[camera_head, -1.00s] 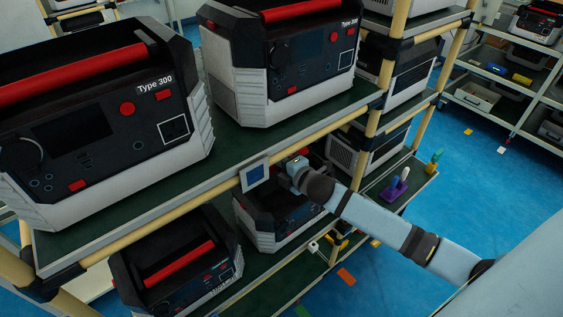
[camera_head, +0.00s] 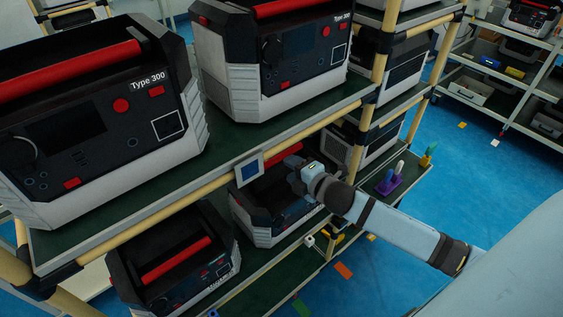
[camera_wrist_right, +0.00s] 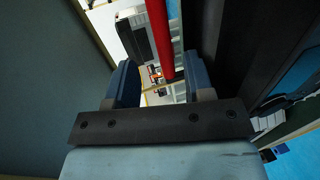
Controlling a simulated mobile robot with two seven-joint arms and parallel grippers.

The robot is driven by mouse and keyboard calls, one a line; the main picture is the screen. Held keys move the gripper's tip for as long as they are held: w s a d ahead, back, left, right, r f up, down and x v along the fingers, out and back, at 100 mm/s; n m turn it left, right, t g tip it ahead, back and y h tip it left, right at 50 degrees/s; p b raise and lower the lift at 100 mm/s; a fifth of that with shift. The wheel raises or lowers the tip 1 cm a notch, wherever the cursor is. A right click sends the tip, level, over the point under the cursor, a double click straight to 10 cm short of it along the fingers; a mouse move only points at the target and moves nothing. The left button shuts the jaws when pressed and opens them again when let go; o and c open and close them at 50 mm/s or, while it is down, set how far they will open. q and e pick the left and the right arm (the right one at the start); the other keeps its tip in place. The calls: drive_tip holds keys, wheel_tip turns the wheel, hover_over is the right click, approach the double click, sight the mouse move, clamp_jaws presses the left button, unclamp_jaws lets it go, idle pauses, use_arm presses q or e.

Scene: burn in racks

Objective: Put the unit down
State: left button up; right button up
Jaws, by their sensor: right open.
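A black and light-grey unit (camera_head: 265,215) with a red handle (camera_head: 283,154) stands on the lower shelf of the rack, under the upper shelf's edge. My right gripper (camera_head: 292,168) is at this unit's top, beside the handle, and partly hidden by its own wrist. In the right wrist view the gripper (camera_wrist_right: 165,85) is open, with its two blue fingers apart. The red handle (camera_wrist_right: 162,40) runs between and beyond the fingers there, apart from both as far as I can tell. My left gripper is not in view.
Two Type 300 units, a left one (camera_head: 95,120) and a right one (camera_head: 290,65), stand on the upper shelf. Another unit (camera_head: 175,262) is left on the lower shelf. A purple holder (camera_head: 389,184) sits at the rack's right end.

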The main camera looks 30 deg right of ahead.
drive_tip(key=s+a+f+m+g, duration=0.2)
drive_tip(key=s+a+f+m, duration=0.5)
drive_tip(key=s, duration=0.3)
drive_tip(key=s+a+f+m+g+y, duration=0.1)
drive_tip(key=s+a+f+m+g, duration=0.1)
drive_tip(key=s+a+f+m, duration=0.5)
drive_tip(key=s+m, duration=0.3)
drive_tip(key=shift+s, duration=0.2)
drive_tip(key=shift+a+f, duration=0.1)
